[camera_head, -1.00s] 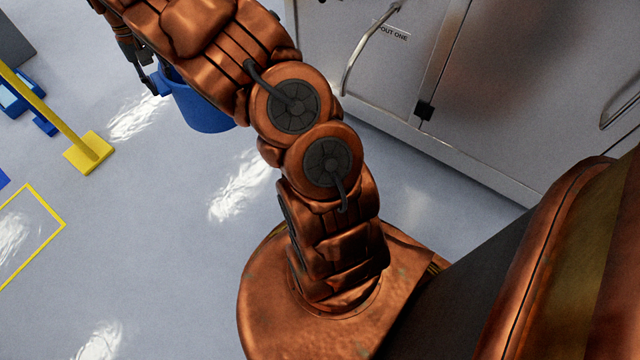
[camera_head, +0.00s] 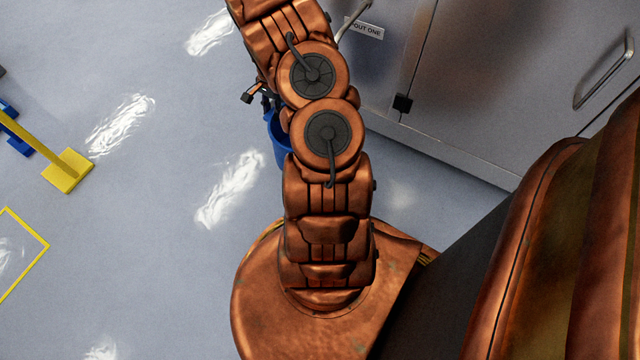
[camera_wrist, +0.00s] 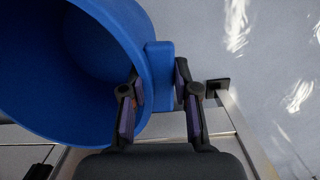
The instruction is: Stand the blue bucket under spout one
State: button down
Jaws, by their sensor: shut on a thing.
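The blue bucket (camera_head: 279,142) is mostly hidden behind my arm in the head view. In the wrist view the bucket (camera_wrist: 105,60) fills the upper left, its open mouth towards the camera and no contents visible. My gripper (camera_wrist: 163,78) is shut on the block-shaped tab at the bucket's rim, one finger on each side. In the head view only a small dark part of the gripper (camera_head: 258,95) shows beside my arm. A label reading "POUT ONE" (camera_head: 364,28) is on the cabinet front, beside a curved metal tube (camera_head: 349,20) partly hidden by my arm. Bucket height above the floor is unclear.
A yellow post base (camera_head: 68,172) and a yellow floor outline (camera_head: 45,243) lie at left. The floor between is clear.

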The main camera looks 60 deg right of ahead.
aim_at(281, 140)
jog(key=s+d+f+m, duration=0.3)
jog(key=s+d+f, duration=0.15)
jog(key=s, duration=0.25)
jog(key=f+b, duration=0.1)
jog(key=f, duration=0.2)
jog(key=f+b, duration=0.1)
jog(key=f, duration=0.3)
jog(key=a+f+b, duration=0.1)
jog(key=f, duration=0.2)
jog(key=shift+f+b, duration=0.2)
jog(key=shift+b, duration=0.1)
jog(key=c, duration=0.9)
grip_release()
jog(key=shift+o, duration=0.2)
